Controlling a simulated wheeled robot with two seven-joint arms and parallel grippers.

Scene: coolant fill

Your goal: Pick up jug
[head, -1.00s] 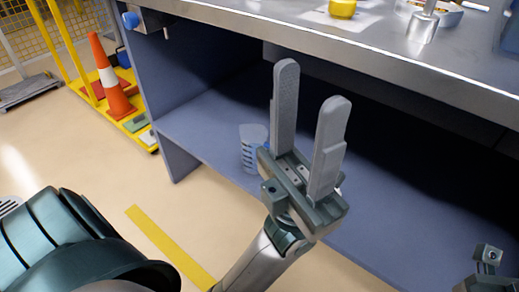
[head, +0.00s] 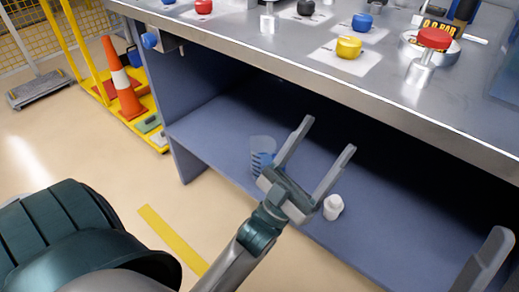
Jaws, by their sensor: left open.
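The jug (head: 261,151) is a clear measuring jug with blue markings, standing on the lower shelf under the workbench. My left gripper (head: 329,135) is open with nothing between its fingers. It shows just to the right of the jug in the picture, and its base and near finger overlap the jug's right edge. The gap in depth between them is hard to judge. Part of my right gripper (head: 486,263) shows at the lower right corner; its jaws are mostly cut off by the frame.
A small white bottle (head: 333,207) stands on the blue shelf (head: 210,125) near its front edge, right of my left gripper. The metal bench top (head: 290,50) overhangs the shelf and holds coloured caps. An orange cone (head: 122,85) stands at the left. Floor in front is clear.

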